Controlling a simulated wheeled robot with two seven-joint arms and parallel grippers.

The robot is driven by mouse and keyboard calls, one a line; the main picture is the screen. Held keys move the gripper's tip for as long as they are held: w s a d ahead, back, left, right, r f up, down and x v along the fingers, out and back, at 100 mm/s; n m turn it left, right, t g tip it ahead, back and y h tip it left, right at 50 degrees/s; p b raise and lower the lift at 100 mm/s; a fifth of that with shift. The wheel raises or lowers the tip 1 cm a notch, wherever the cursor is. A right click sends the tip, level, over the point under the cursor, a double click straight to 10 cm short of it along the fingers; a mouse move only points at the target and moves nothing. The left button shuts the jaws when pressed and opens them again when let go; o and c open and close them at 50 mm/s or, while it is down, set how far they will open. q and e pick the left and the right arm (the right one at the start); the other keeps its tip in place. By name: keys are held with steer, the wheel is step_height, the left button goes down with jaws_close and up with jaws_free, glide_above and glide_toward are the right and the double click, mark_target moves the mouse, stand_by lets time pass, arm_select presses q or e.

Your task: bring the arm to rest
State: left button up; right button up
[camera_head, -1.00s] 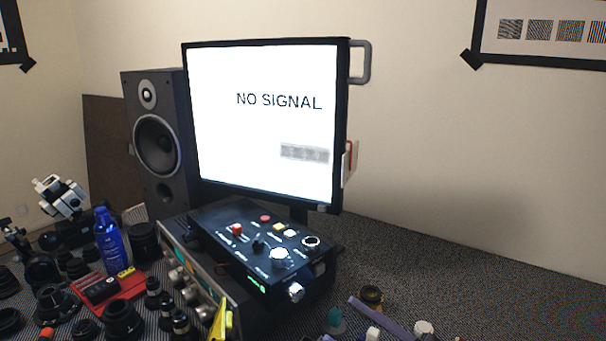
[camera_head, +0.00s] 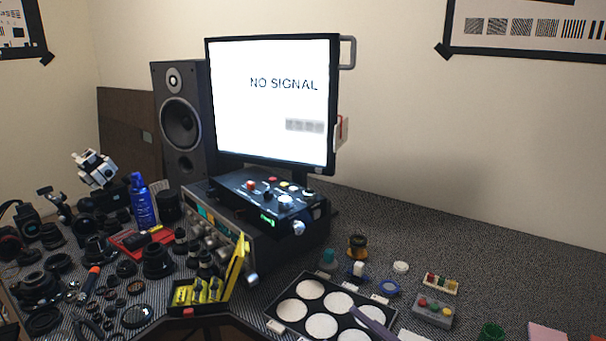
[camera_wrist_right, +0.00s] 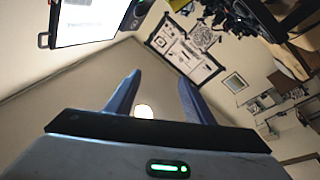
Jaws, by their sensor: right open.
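My right gripper (camera_wrist_right: 155,98) shows in the right wrist view, its two blue fingers spread apart with nothing between them. It points toward the pale wall, away from the bench. My left gripper shows in neither view.
A patterned bench holds a monitor (camera_head: 275,100) reading NO SIGNAL, a speaker (camera_head: 181,125) and a black control box (camera_head: 270,195). Loose lens parts (camera_head: 155,262) crowd the left. A tray with white discs (camera_head: 312,288) lies at the front. The bench at the right back is clear.

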steer(key=s+d+f+m+h+b, duration=0.25)
steer(key=f+m+h, duration=0.25)
steer(key=f, duration=0.6)
steer(key=s+d+f+m+h+b, duration=0.1)
steer(key=s+f+m+h+b, duration=0.3)
steer(key=f, duration=0.7)
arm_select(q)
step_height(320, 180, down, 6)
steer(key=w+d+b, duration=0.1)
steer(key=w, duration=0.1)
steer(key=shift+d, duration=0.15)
arm_select(e)
steer(key=s+d+f+m+g+h, duration=0.4)
steer(key=s+f+g, duration=0.1)
steer(key=s+f, duration=0.7)
steer(key=shift+s+f, duration=0.35)
steer(key=shift+f, duration=0.2)
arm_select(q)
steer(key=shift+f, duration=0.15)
